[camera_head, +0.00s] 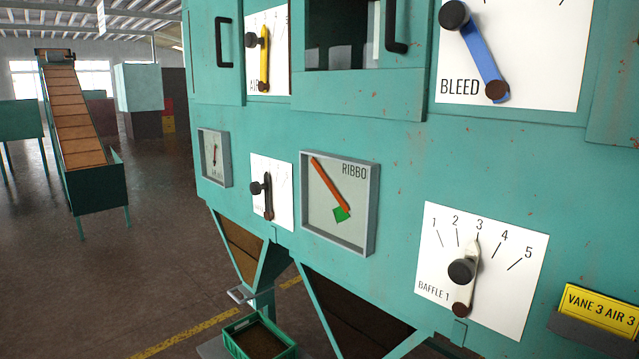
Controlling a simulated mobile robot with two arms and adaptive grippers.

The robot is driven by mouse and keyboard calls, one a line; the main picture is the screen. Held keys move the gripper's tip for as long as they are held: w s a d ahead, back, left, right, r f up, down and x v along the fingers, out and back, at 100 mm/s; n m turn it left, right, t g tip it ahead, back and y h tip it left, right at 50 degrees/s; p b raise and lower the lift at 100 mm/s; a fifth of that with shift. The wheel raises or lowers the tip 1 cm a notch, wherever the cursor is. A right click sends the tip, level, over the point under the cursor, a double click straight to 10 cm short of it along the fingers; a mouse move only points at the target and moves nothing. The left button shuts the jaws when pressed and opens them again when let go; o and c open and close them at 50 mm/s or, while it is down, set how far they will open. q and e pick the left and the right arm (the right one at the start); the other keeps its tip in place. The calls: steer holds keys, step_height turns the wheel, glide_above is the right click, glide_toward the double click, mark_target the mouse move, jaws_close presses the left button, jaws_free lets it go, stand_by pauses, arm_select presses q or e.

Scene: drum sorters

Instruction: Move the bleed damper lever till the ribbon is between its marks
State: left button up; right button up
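The bleed damper lever (480,55) is a blue bar on a white plate marked BLEED at the upper right. It tilts up and left from its brown pivot, with a black knob (455,15) at its upper end. The ribbon gauge (372,210) is a grey-framed box at centre, its label partly cut off as RIBBO. Neither of my grippers shows in this view.
A yellow lever (264,58) on an AIR plate is at upper left. A BAFFLE 1 lever (467,283) stands near 3. A smaller black-knobbed lever (268,196), a small gauge (214,158) and a yellow VANE 3 AIR 3 card (598,308) are nearby. A green crate (283,356) sits below.

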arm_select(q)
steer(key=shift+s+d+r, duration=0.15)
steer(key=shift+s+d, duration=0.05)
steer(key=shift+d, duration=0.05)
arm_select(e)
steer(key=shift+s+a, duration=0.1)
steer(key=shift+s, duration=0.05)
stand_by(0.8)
